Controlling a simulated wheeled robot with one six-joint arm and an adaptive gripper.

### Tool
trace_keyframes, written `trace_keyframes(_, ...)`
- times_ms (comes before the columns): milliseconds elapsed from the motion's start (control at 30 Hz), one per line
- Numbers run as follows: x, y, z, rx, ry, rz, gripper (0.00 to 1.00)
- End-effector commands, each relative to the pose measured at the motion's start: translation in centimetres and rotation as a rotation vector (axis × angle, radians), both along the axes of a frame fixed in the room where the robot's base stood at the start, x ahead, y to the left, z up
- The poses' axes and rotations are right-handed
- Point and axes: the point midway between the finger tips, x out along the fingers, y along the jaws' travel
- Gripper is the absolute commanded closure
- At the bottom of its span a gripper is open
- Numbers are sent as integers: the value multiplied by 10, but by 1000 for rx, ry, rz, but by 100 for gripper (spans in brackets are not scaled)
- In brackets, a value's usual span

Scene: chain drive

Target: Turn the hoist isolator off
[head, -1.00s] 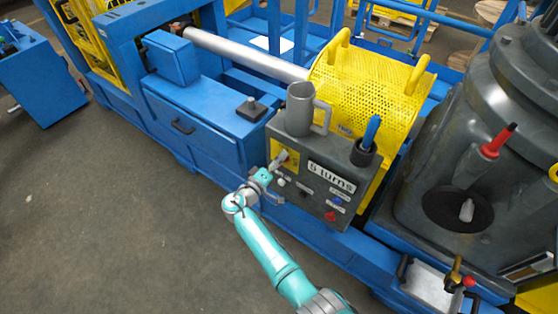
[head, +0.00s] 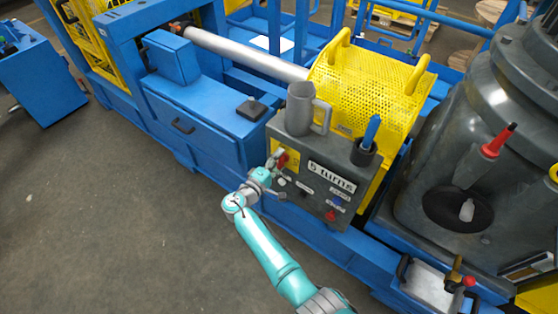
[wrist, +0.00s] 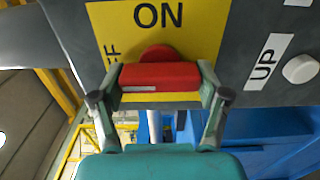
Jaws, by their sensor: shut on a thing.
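The isolator's red handle (wrist: 160,77) sits on a yellow plate (wrist: 205,35) marked ON, with letters FF partly showing at the left. The handle lies crosswise below the word ON in the wrist view, with a pale stripe on its lower left edge. My gripper (wrist: 160,90) is shut on the handle, one finger at each end. In the head view the red handle (head: 283,159) shows at the left of the grey control panel (head: 300,180), with my gripper (head: 275,164) against it. I cannot tell from there exactly which mark it points to.
A white UP button (wrist: 300,68) is close to the right of my gripper. A grey mug (head: 299,108) and a dark cup with a blue-handled tool (head: 364,150) stand on top of the panel. Blue machine framing lies below. Open floor (head: 120,230) is at the left.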

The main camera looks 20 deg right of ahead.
Motion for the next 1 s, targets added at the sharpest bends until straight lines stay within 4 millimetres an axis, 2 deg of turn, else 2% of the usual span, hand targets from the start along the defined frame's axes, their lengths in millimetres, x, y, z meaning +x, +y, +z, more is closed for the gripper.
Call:
trace_keyframes(167,0,0,0,-1,2,2,60)
trace_keyframes(200,0,0,0,-1,2,2,23)
trace_keyframes(300,0,0,0,-1,1,2,0)
trace_keyframes(733,-3,4,0,-1,1,2,0)
trace_keyframes(867,-12,18,0,0,0,4,0)
trace_keyframes(1000,-28,40,-1,-2,1,5,0)
